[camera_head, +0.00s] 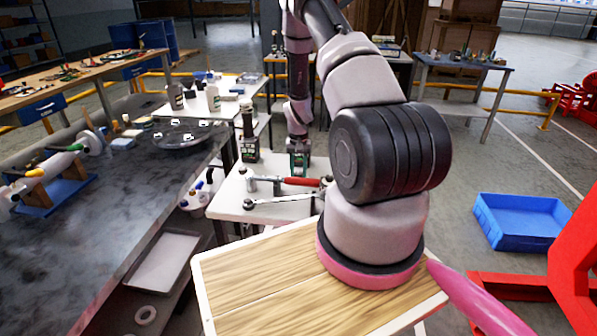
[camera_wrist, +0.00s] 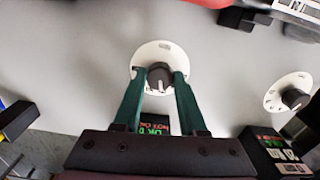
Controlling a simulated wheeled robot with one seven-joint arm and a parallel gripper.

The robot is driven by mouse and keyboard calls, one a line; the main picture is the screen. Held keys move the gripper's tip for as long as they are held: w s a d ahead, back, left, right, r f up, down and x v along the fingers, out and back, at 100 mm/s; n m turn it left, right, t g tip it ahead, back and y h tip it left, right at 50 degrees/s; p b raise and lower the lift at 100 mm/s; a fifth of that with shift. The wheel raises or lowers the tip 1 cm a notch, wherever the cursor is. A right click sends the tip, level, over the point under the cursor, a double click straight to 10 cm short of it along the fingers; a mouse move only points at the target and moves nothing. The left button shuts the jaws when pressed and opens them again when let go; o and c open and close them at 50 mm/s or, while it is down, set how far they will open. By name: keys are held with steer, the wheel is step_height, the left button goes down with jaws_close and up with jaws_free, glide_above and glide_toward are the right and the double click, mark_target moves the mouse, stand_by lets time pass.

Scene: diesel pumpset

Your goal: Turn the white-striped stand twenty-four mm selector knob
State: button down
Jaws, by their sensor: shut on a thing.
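In the wrist view a dark grey selector knob (camera_wrist: 159,77) with a pale pointer line sits on a round white dial plate (camera_wrist: 146,55). My gripper (camera_wrist: 160,76) has its two green fingers on either side of this knob, shut on it. The fingers hide part of the knob's sides. A second dark knob (camera_wrist: 293,97) on a white dial plate stands apart to the right. In the head view my gripper (camera_head: 299,163) is low over the small white table (camera_head: 232,203); the held knob is hidden there.
A small box with a lit display (camera_wrist: 155,124) is partly behind my gripper; another display box (camera_wrist: 275,150) stands at right. A red-handled tool (camera_head: 300,181) and a wrench (camera_head: 285,198) lie on the white table. A blue crate (camera_head: 520,222) is on the floor at right.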

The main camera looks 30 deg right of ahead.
mark_target(298, 173)
steer(key=shift+c, duration=2.3)
jaws_free()
steer(key=shift+r, duration=0.15)
step_height(298, 173, up, 11)
steer(key=shift+f, duration=0.2)
